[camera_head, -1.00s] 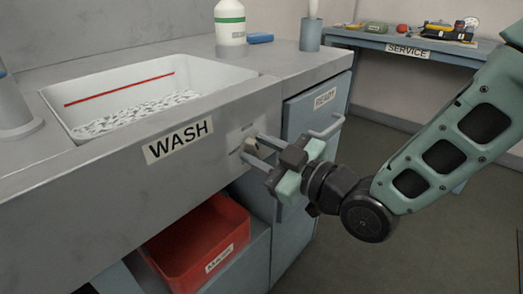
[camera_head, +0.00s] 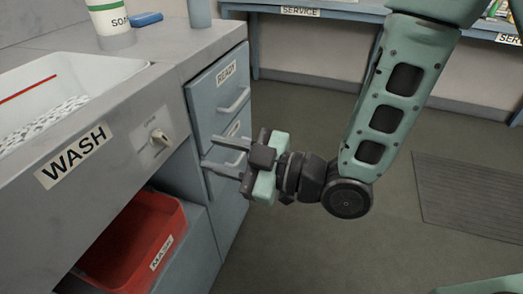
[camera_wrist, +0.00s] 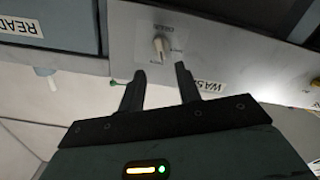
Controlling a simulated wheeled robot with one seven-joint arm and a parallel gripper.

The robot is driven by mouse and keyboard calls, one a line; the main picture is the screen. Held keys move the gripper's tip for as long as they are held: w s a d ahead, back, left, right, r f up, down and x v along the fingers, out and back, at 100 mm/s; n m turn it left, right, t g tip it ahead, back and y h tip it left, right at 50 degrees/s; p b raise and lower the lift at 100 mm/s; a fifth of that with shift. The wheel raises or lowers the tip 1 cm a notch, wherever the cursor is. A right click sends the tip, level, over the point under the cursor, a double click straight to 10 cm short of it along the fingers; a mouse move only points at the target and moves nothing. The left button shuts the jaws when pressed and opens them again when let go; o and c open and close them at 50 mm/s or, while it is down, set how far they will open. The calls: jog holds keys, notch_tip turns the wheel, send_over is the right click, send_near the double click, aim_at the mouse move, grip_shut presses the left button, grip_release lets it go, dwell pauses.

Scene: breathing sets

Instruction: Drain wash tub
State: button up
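The wash tub (camera_head: 110,75) is a white basin set in the grey counter at left. It has a red line on its inner wall and a speckled surface inside; the view cuts off part of it. The knob also shows in the wrist view (camera_wrist: 160,47), beyond the fingertips, below a small upside-down label. My gripper (camera_head: 211,153) is open and empty, right of the knob and apart from it. Its two fingers show spread in the wrist view (camera_wrist: 160,72).
A drawer cabinet marked READY (camera_head: 218,92) with bar handles stands behind the fingers. A red bin (camera_head: 135,245) sits below the counter. Open floor lies at right, with a dark mat (camera_head: 470,200).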

jog(key=p+v, duration=0.7)
jog(key=p, duration=0.4)
dwell(0.6)
